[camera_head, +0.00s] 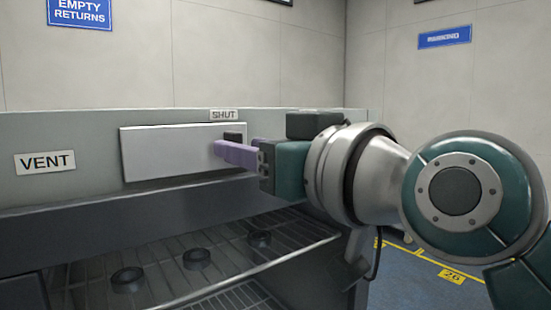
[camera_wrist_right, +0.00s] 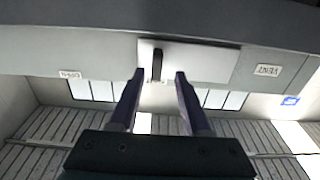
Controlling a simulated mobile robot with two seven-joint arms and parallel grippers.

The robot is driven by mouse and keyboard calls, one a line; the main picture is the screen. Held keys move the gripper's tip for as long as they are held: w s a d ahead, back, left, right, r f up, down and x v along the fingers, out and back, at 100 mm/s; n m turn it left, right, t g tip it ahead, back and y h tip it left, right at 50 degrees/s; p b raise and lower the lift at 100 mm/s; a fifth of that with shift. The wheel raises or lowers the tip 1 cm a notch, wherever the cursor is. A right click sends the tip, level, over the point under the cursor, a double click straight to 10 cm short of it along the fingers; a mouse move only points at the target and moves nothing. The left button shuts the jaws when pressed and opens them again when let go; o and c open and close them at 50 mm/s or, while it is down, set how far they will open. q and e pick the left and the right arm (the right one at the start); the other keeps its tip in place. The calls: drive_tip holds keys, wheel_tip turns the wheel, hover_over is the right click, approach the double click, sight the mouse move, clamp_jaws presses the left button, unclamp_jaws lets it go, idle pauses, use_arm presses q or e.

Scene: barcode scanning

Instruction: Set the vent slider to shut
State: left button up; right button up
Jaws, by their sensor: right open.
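The vent slider is a white plate (camera_head: 165,152) on the grey front panel, with a dark knob (camera_head: 234,136) at its right end. A "SHUT" label (camera_head: 223,115) sits just above the knob, and a "VENT" label (camera_head: 45,162) is to the left. My right gripper (camera_head: 237,155) reaches in from the right, its purple fingers just below the knob. In the right wrist view, which is upside down, the knob (camera_wrist_right: 157,65) shows between the open fingertips (camera_wrist_right: 158,74). I cannot tell whether either finger touches it. My left gripper is not in view.
Below the panel are wire racks (camera_head: 290,232) with several dark rings (camera_head: 197,258). Blue floor (camera_head: 440,262) with yellow marks lies at the right. Another label (camera_wrist_right: 70,75), unreadable, shows in the wrist view. A blue sign (camera_head: 445,37) hangs on the wall.

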drive_tip(key=b+v, duration=0.2)
drive_tip(key=v, duration=0.5)
drive_tip(key=shift+s+d, duration=0.2)
drive_tip(key=shift+s, duration=0.1)
drive_tip(key=s+d+f+m+g+h, duration=0.1)
drive_tip(key=s+d+f+h, duration=0.1)
drive_tip(key=f, duration=0.3)
drive_tip(key=s+d+f+m+g+h, duration=0.1)
drive_tip(key=d+f+g, duration=0.1)
drive_tip(key=f, duration=0.4)
drive_tip(key=s+d+f+m+g+h, duration=0.2)
drive_tip(key=s+d+f+g+h, duration=0.3)
drive_tip(key=s+f, duration=0.4)
drive_tip(key=s+d+f+m+g+h, duration=0.1)
drive_tip(key=s+d+f+g+h, duration=0.15)
drive_tip(key=s+d+f, duration=0.6)
wheel_tip(320, 180, up, 25)
drive_tip(key=s+a+p, duration=0.1)
drive_tip(key=s+p, duration=0.1)
drive_tip(key=p, duration=2.2)
